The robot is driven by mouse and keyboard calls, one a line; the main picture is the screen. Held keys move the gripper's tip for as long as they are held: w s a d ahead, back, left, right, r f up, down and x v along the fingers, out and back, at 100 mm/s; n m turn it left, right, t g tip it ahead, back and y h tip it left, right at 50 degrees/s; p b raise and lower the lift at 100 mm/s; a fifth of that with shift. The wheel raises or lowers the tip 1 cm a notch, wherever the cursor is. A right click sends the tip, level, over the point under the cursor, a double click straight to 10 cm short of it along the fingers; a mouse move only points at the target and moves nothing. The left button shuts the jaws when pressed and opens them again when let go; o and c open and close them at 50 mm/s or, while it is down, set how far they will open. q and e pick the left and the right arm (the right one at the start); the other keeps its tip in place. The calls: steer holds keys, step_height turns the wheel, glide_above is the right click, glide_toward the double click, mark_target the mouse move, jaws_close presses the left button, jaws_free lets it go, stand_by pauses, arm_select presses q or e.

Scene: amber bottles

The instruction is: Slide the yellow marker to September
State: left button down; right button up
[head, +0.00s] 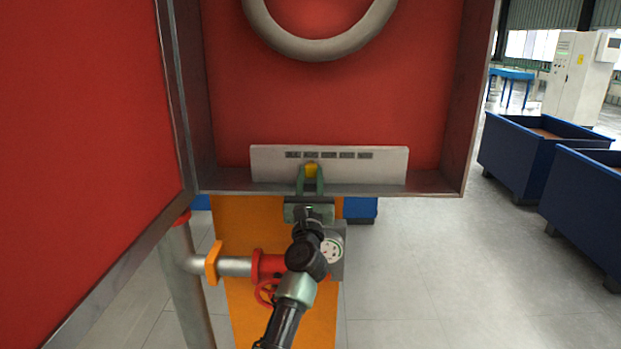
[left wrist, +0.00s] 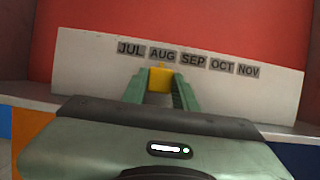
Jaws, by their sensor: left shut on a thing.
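The yellow marker (head: 311,170) sits at the lower part of a pale plate (head: 380,171) with a row of month labels. In the left wrist view the marker (left wrist: 161,77) is below the AUG label (left wrist: 162,54). The SEP label (left wrist: 193,61) is one place to the right, with OCT and NOV beyond it and JUL to the left. My left gripper (head: 311,177) is shut on the marker, with green fingers on either side of it. My right gripper is not in view.
The plate stands inside an open red cabinet with a metal lower lip (head: 435,189). Its red door (head: 80,140) hangs open at left. A coiled hose (head: 320,48) is above. A pipe with a red valve (head: 268,291) and a gauge (head: 331,250) are below.

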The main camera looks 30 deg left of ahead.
mark_target(329, 165)
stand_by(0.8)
arm_select(q)
steer(key=shift+f, duration=0.1)
steer(key=shift+w+d, duration=0.2)
steer(key=shift+d, duration=0.1)
steer(key=w+d+b, duration=0.2)
steer(key=d, duration=0.1)
steer(key=shift+d, duration=0.1)
steer(key=shift+w+d, duration=0.1)
steer(key=shift+d, duration=0.05)
steer(key=c, duration=1.1)
jaws_free()
steer(key=shift+a, duration=0.2)
steer(key=shift+c, duration=0.2)
steer(key=shift+o, duration=0.3)
steer(key=shift+d, duration=0.1)
